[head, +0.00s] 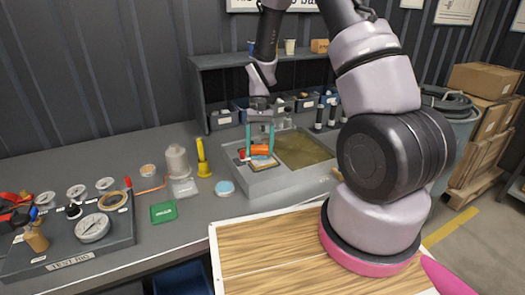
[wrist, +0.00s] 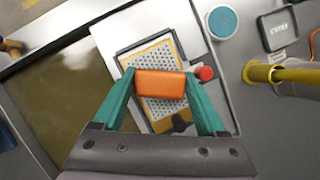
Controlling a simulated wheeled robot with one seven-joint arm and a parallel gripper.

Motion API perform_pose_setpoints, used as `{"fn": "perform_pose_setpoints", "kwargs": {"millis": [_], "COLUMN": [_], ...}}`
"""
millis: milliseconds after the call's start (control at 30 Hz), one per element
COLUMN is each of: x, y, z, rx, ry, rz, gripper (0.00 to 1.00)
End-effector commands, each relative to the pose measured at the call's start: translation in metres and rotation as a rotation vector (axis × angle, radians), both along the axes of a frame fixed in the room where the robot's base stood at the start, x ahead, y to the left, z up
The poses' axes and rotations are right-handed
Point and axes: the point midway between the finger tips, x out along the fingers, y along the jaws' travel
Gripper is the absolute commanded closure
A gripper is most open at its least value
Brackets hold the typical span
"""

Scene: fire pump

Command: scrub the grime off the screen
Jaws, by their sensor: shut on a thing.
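My gripper (wrist: 160,88) is shut on an orange block (wrist: 161,85), probably the handle of a scrubbing tool. In the head view the gripper (head: 260,137) points down and holds the orange block (head: 259,150) at the left part of a grey basin. The screen (wrist: 150,62), a perforated pale panel with a tan-orange border in a dark frame, lies right under the block in the wrist view. I cannot tell whether the block touches it. The block and fingers hide the screen's middle. No grime can be made out on its visible part.
The grey basin (head: 262,186) holds murky brown liquid (head: 303,148) to the right. The test rig (head: 70,250) is at far left. A wooden board (head: 275,255) lies in front.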

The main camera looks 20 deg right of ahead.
Motion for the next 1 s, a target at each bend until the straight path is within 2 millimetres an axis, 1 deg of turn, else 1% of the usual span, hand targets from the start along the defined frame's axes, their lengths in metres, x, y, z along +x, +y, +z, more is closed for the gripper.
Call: {"fn": "perform_pose_setpoints", "kwargs": {"millis": [167,400,600,800,1000], "x": [0.006,0.027,0.038,0.037,0.022], "y": [0.001,0.006,0.008,0.008,0.005], "z": [0.0,-0.002,-0.003,-0.001,-0.001], "rx": [0.0,0.001,-0.001,-0.001,0.0], "ry": [-0.001,-0.002,-0.001,-0.001,-0.001], "rz": [0.001,0.001,0.001,0.001,0.0], "gripper": [0.7,0.7,0.7,0.7,0.7]}}
